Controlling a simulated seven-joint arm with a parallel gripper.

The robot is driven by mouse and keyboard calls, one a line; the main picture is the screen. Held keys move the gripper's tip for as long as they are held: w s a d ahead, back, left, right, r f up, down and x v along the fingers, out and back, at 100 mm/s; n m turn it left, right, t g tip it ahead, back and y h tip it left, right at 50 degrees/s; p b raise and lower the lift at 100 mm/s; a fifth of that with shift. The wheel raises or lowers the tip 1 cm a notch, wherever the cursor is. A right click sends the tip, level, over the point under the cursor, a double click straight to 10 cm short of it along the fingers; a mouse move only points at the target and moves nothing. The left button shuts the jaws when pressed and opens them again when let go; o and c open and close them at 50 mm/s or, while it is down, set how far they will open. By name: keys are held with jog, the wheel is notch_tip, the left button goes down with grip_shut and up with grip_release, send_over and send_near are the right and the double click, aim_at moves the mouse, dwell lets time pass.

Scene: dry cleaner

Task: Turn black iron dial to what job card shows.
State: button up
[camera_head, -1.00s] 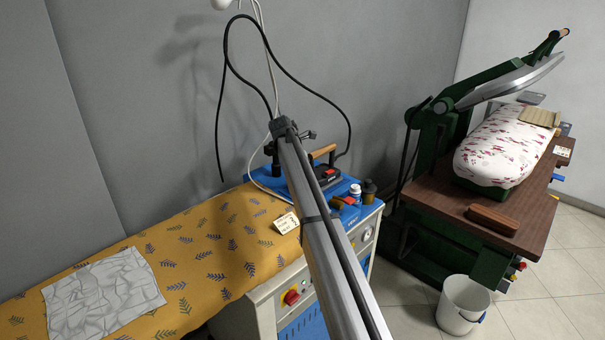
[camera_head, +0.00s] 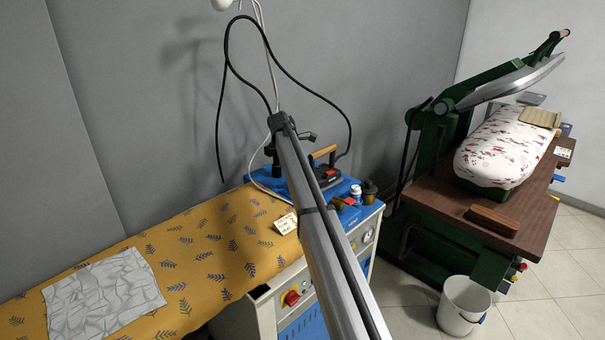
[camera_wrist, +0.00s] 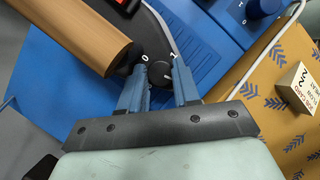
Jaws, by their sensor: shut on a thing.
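The black iron dial (camera_wrist: 160,73) is a small round knob on the iron, with white marks 0 and 1 beside it. My gripper (camera_wrist: 161,86) is shut on the dial, one blue finger on each side. The dial's pointer is too small to read. The iron shows its wooden handle (camera_wrist: 80,35) in the wrist view and stands on the blue station top (camera_head: 352,213) in the head view. The job card (camera_wrist: 300,90), partly legible, shows a large 2; it stands on the yellow cloth (camera_head: 205,240). My arm hides the gripper in the head view.
A blue station knob (camera_wrist: 263,8) sits beyond the iron. A white-capped bottle (camera_head: 355,193) and a dark jar (camera_head: 369,192) stand right of the iron. A grey crumpled cloth (camera_head: 103,296) lies at left. A green press (camera_head: 440,150) stands at right.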

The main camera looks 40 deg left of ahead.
dwell(0.3)
jog(key=o, duration=1.1)
jog(key=shift+c, duration=0.2)
jog(key=v, duration=1.4)
jog(key=shift+d+f, duration=0.1)
